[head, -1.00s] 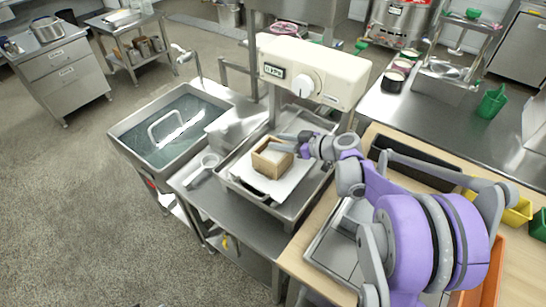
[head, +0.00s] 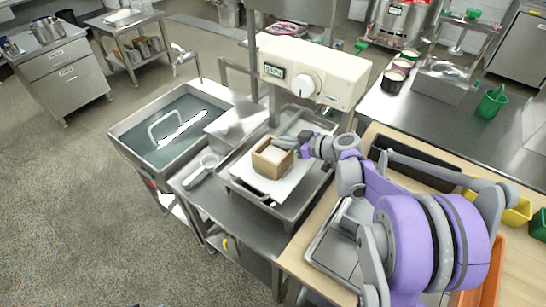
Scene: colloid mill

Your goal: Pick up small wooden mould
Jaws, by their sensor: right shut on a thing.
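The small wooden mould (head: 269,163) is a square wooden box with pale content showing inside its top. It is over a white board on a metal tray under the cream machine head. My right gripper (head: 285,144) reaches in from the right and is shut on the mould's right or far wall. Its fingertips are small and partly hidden by the mould. I cannot tell for certain whether the mould touches the white board (head: 290,188). My left gripper is not in view.
The cream machine head (head: 315,72) with a dial and display stands just behind the mould. A wooden table (head: 300,262) with trays and bins is under my right arm.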

